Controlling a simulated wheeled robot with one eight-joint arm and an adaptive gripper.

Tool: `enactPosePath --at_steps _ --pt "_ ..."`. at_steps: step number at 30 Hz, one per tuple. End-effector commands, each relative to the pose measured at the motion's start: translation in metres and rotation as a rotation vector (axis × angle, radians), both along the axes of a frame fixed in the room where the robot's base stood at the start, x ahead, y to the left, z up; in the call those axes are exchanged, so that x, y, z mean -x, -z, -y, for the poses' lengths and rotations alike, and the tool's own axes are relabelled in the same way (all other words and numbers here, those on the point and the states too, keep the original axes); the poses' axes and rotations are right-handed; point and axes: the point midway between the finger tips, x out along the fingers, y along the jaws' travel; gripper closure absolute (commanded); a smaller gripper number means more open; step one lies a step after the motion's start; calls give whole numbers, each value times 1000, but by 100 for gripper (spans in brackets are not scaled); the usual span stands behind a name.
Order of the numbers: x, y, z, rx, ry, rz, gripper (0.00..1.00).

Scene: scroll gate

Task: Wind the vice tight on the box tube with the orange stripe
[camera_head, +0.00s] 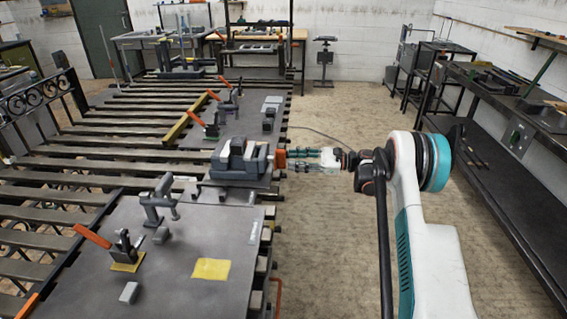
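The grey vice (238,160) stands on a plate near the right edge of the slatted bench, in the middle of the view. An orange part (281,159) sits at its right end, at the screw side. My gripper (292,160) points left at this orange part from the right. Its two fingers are apart, one above the other, with a gap between them. The fingertips are at or just short of the orange part; I cannot tell whether they touch it. I cannot make out a box tube with an orange stripe in the jaws at this size.
A dark plate (197,232) in front carries a grey clamp (158,205), an orange-handled toggle clamp (124,247), a yellow patch (211,269) and a small grey block (129,292). A yellow bar (188,121) lies behind the vice.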

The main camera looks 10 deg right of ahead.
Motion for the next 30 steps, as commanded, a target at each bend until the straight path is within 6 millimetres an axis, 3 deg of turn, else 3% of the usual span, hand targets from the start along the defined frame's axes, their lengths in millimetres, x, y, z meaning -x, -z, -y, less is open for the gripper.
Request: enactPosePath --at_steps 3,9,21,26,30 --pt "-6 2 -21 0 -2 0 65" --pt "-13 1 -41 0 0 0 65" --pt "-15 0 -47 0 1 0 65" --pt "-15 0 -46 0 1 0 100" --pt "-15 0 -46 0 1 0 100"
